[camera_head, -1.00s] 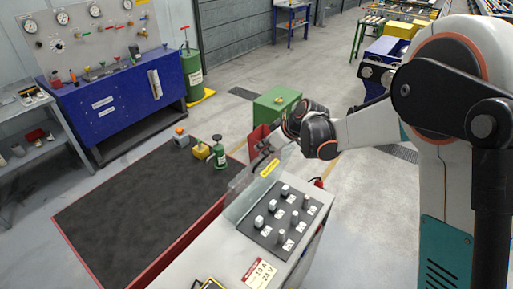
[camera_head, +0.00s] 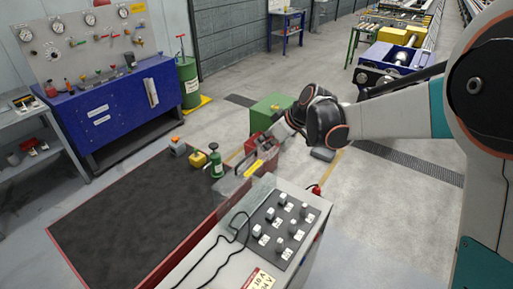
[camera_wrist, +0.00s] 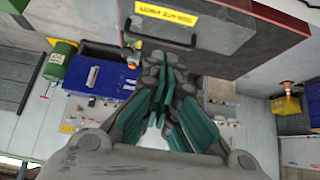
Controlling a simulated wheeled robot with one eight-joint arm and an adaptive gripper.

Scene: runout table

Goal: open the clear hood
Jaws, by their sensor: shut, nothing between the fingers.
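The clear hood (camera_head: 244,182) stands raised at the back left edge of the grey control box (camera_head: 262,225), leaning away from the switches. Its yellow label (camera_head: 254,167) also shows in the wrist view (camera_wrist: 168,14). In the wrist view a dark handle (camera_wrist: 158,42) lies along the hood's edge below the label. My gripper (camera_head: 272,140) is just beyond the hood's top edge, its fingers shut and empty. In the wrist view my gripper (camera_wrist: 165,95) is close to the handle; I cannot tell whether they touch.
Several switches (camera_head: 280,228) on the box's black panel are uncovered. A black cable (camera_head: 236,236) lies on the box. A green cabinet (camera_head: 265,115) stands behind my gripper.

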